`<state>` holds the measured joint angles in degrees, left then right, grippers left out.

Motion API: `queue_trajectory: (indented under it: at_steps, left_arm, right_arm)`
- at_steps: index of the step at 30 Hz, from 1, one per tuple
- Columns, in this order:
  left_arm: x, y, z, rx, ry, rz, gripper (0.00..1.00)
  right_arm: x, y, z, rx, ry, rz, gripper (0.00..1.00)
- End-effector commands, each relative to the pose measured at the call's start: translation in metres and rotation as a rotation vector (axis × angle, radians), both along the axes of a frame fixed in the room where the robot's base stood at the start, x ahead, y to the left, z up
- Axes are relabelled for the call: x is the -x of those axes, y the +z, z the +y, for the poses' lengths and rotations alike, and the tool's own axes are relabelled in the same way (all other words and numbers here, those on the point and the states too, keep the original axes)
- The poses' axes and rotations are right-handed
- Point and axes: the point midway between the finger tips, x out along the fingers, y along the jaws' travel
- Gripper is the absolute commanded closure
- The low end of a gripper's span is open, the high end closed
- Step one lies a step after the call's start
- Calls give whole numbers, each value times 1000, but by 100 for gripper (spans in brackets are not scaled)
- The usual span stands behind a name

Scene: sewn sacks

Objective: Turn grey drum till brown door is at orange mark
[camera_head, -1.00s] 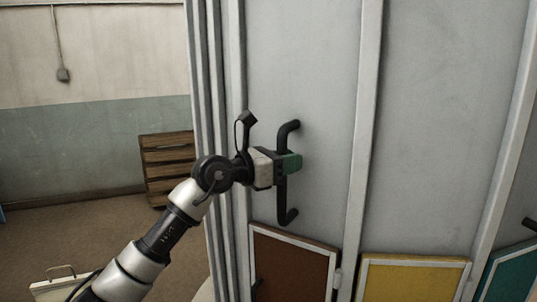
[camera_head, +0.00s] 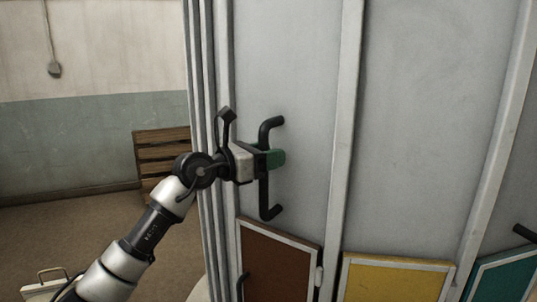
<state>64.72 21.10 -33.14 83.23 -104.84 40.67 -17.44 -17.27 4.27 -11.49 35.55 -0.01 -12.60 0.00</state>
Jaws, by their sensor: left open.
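The tall grey drum (camera_head: 415,120) fills the middle and right of the head view, with pale vertical ribs. Its brown door (camera_head: 278,265) is low on the drum, below a black bar handle (camera_head: 268,200). The orange mark is not in view. My right gripper is not in view.
A yellow door (camera_head: 395,280) and a teal door (camera_head: 507,277) sit right of the brown one. A wooden crate (camera_head: 160,152) stands by the back wall at left. A pale case (camera_head: 45,288) lies on the floor, lower left. Brown floor between is clear.

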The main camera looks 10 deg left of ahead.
Motion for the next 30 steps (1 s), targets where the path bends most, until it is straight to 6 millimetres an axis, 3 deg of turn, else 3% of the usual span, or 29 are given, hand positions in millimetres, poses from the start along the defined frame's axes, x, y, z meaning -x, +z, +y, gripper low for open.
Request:
queue_trajectory:
  at_steps: [8, 21, 30]
  left_arm:
    - [10, -3, 12, 0, -1, -3, 52]
    - [59, -4, 78, 0, 4, 0, 52]
    - [67, -1, 88, 1, 2, 3, 52]
  right_arm:
    - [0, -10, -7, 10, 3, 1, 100]
    - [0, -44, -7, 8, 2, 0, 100]
    - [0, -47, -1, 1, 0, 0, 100]
